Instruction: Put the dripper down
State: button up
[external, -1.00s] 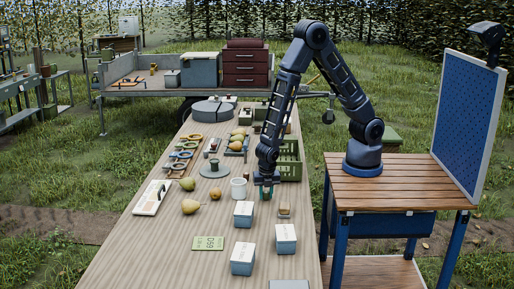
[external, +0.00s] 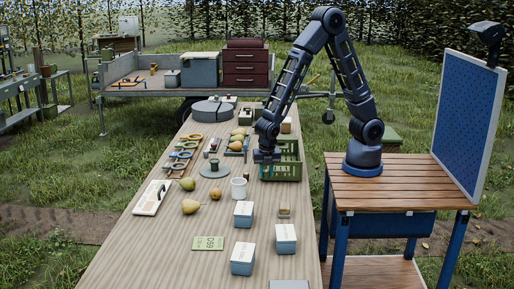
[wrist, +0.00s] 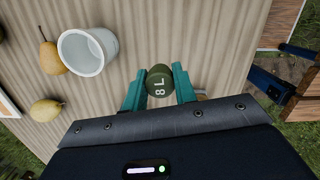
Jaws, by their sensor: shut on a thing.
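The dripper is a small dark green round piece marked "8 L" (wrist: 160,84). In the wrist view it sits between the two teal fingertips of my gripper (wrist: 160,88), which is shut on it. In the external view my gripper (external: 266,163) is raised above the right side of the long table, in front of the green crate's left part. The dripper cannot be made out there.
Pears (external: 190,206) lie further left. White-and-grey boxes (external: 285,238) stand nearer the front. A green crate (external: 292,170) stands at the table's right edge.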

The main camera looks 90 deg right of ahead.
notch_tip(320, 180, up, 10)
jog(key=shift+f, duration=0.1)
jog(key=w+a+r, duration=0.2)
jog(key=w+a, duration=1.1)
jog(key=a, duration=0.3)
send_over(208, 242)
notch_tip(208, 242, down, 2)
jog(key=shift+m, duration=0.4)
jog(key=f, duration=1.9)
jog(key=shift+a+f, duration=0.15)
jog(key=shift+a, duration=0.15)
jog(key=shift+f, duration=0.15)
jog(key=o, duration=0.9)
jog(key=shift+o, duration=0.2)
notch_tip(208, 242, up, 12)
jog(key=a, duration=0.1)
jog(key=shift+s+a, duration=0.15)
jog(key=shift+a, duration=0.05)
